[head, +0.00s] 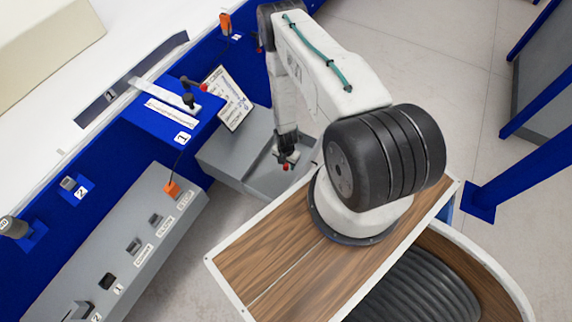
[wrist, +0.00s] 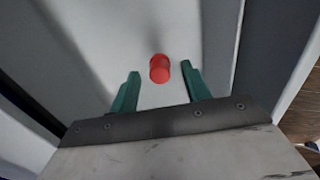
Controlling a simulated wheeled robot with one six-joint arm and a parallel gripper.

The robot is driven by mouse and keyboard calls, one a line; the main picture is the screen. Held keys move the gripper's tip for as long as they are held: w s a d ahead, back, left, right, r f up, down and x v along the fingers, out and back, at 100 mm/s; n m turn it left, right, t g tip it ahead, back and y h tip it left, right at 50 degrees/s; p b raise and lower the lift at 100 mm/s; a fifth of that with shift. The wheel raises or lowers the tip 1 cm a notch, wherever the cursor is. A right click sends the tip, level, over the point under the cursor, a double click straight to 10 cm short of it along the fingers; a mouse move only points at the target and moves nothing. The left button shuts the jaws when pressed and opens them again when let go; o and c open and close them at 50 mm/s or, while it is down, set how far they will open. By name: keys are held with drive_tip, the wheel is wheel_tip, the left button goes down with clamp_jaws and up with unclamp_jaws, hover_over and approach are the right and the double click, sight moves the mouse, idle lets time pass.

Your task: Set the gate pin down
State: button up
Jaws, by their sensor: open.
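A small red cylinder, apparently the gate pin (wrist: 159,69), shows in the wrist view against a light grey surface. A bit of red also shows just below my gripper in the head view (head: 285,167). My gripper (wrist: 161,68) has its two teal fingers apart, one on each side of the red cylinder, with a visible gap on both sides. In the head view my gripper (head: 287,157) points down over the grey sloped housing (head: 222,152). Whether the cylinder rests on the surface or stands in a hole, I cannot tell.
A long grey panel (head: 135,240) with labelled switches and an orange tethered piece (head: 172,189) lies at lower left.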

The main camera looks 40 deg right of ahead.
drive_tip(key=w+a+r+m, duration=0.1)
drive_tip(key=w+r+m, duration=0.3)
drive_tip(key=r, duration=1.3)
drive_tip(key=w+r+m, duration=0.1)
drive_tip(key=w+r, duration=0.4)
drive_tip(key=r, duration=1.1)
drive_tip(key=a+r+m, duration=0.2)
drive_tip(key=r, duration=0.7)
drive_tip(key=a+r+m, duration=0.2)
drive_tip(key=r+m, duration=0.1)
drive_tip(key=r, duration=0.7)
drive_tip(key=s+a+r+m+t, duration=0.1)
drive_tip(key=s+a+r+m, duration=0.3)
drive_tip(key=r, duration=0.5)
drive_tip(key=s+a+r+m, duration=0.1)
drive_tip(key=s+a+r, duration=0.1)
drive_tip(key=s+r, duration=0.55)
drive_tip(key=s+a+r+m, duration=0.2)
drive_tip(key=s+r+m, duration=0.1)
drive_tip(key=s, duration=0.5)
drive_tip(key=s+a+r+m, duration=0.2)
drive_tip(key=s+r+m, duration=0.2)
drive_tip(key=s+r, duration=0.2)
drive_tip(key=s, duration=0.2)
drive_tip(key=shift+s, duration=0.3)
drive_tip(key=shift+c, duration=0.2)
